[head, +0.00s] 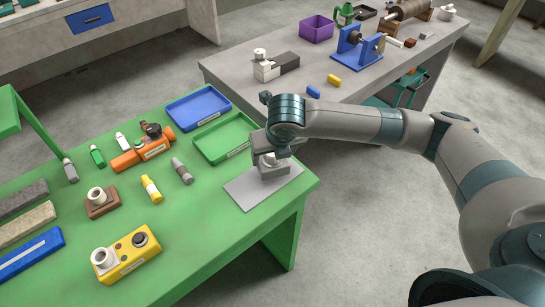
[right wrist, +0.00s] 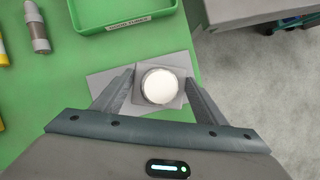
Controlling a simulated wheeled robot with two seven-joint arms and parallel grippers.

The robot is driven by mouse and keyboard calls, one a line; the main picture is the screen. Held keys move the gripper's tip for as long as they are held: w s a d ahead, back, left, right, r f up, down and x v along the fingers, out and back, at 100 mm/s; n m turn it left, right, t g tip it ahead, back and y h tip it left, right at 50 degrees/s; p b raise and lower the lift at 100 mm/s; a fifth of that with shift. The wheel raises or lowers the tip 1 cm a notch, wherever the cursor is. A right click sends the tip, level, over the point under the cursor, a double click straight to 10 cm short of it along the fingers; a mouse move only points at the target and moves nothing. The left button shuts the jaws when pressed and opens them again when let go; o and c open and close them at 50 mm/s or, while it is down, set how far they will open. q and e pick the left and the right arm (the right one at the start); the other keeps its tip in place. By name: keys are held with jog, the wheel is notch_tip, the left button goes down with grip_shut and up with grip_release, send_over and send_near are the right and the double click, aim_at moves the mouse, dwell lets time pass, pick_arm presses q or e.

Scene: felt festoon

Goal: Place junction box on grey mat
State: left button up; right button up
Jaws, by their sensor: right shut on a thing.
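The junction box (right wrist: 159,86) is a small grey square block with a round white top. My right gripper (head: 271,155) is shut on it, with one finger on each side in the right wrist view. In the head view the junction box (head: 274,172) is over the grey mat (head: 246,194), at the right end of the green table. The mat (right wrist: 101,84) also shows around it in the right wrist view. I cannot tell whether the box touches the mat. The gripper hides part of the box in the head view. My left gripper is not in view.
A green tray (head: 203,155) lies just behind the mat, and a blue tray (head: 171,108) beyond it. A grey cylinder (head: 182,170) and a yellow tube (head: 151,188) lie to the left. The green table's edge (head: 307,187) is close on the right.

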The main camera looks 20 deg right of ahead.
jog(key=shift+f, duration=0.9)
jog(key=o, duration=1.2)
jog(key=shift+f, duration=0.1)
jog(key=shift+c, duration=0.2)
jog(key=shift+s+r, duration=0.15)
jog(key=shift+r, duration=0.4)
jog(key=b+v, duration=0.1)
jog(key=v, duration=1)
jog(key=shift+s, duration=0.15)
